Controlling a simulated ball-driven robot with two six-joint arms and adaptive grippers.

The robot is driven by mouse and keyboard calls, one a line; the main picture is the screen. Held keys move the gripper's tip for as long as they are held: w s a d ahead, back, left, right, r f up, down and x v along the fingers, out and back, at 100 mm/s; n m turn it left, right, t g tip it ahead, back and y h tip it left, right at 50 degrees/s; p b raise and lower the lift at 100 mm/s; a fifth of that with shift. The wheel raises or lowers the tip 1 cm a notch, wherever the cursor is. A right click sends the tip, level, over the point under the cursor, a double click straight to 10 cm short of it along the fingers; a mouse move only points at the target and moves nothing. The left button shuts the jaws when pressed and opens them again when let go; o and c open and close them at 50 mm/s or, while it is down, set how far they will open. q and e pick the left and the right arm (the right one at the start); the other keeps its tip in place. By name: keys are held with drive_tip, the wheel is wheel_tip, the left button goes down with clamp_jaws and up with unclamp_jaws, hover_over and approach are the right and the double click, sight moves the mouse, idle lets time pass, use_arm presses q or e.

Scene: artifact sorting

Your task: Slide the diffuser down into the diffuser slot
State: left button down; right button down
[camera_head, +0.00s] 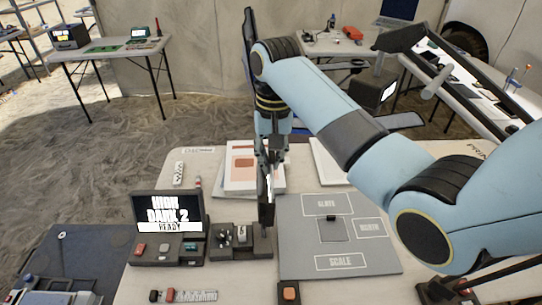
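My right gripper (267,215) points down over the table, seen nearly edge-on, at the right end of a small dark block (228,250). A thin pale piece (270,186) shows at its fingers; I cannot tell whether it is the diffuser or whether the fingers hold it. The block carries several small grey and white parts (240,235). The gripper hides the block's right end, and I cannot make out the diffuser slot. My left gripper is not in view.
A display box (168,208) reading "HIGH DARK 2 READY" stands left of the block. A grey board (293,262) with labelled outlines lies to the right. Papers (240,160) lie behind. A ruler (195,296) and an orange-topped button box (290,293) are in front.

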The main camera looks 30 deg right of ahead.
drive_tip(key=shift+f+b, duration=0.3)
drive_tip(key=shift+f, duration=0.8)
drive_tip(key=c, duration=1.4)
unclamp_jaws()
drive_tip(key=shift+r, duration=0.45)
wheel_tip(320, 180, up, 6)
drive_tip(key=shift+s+d+r, duration=0.1)
drive_tip(key=shift+d+r, duration=0.05)
drive_tip(key=shift+r, duration=0.1)
